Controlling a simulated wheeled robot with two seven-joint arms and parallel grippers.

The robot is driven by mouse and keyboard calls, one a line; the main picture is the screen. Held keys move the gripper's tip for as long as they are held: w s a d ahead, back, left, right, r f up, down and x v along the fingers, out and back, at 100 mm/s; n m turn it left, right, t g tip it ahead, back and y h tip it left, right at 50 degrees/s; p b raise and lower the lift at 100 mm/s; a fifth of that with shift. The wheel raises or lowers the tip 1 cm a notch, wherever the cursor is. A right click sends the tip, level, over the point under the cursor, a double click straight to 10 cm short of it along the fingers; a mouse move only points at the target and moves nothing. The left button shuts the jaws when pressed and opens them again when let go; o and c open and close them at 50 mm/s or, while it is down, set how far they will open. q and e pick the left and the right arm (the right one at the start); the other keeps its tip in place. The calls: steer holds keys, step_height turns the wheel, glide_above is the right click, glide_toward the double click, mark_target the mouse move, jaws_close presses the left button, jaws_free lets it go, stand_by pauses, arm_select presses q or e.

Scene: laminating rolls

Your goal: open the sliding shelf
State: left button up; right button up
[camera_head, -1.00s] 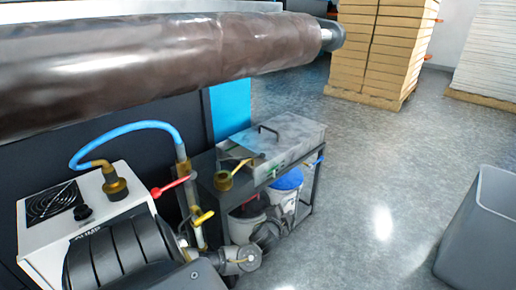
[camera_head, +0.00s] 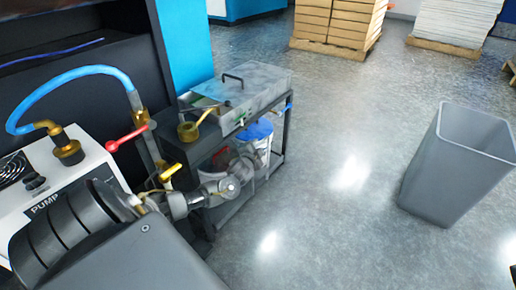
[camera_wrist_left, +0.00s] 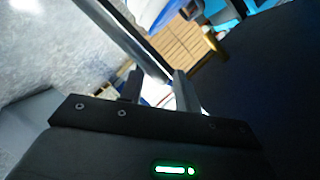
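A dark metal cart with shelves (camera_head: 283,128) stands beside the black machine. A grey metal box with a handle (camera_head: 262,80) lies on its top. A white bucket with a blue lid (camera_head: 257,130) is on the shelf below. I cannot tell which part slides. My left gripper (camera_head: 243,168) is at the cart's front side, by the lower shelf, small and partly hidden by its own wrist. In the left wrist view, its two fingers (camera_wrist_left: 157,82) stand apart with nothing clearly held between them. A dark bar passes close beyond the fingers. My right gripper is not in view.
A white pump unit (camera_head: 75,180) with a blue hose (camera_head: 70,77) is at the left, close to my arm. A brass funnel-like cup (camera_head: 188,131) sits on the cart. A grey bin (camera_head: 455,165) stands at the right. The floor between cart and bin is clear.

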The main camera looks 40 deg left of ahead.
arm_select(q)
steer(key=shift+b+x, duration=0.3)
steer(key=shift+x, duration=0.7)
jaws_close()
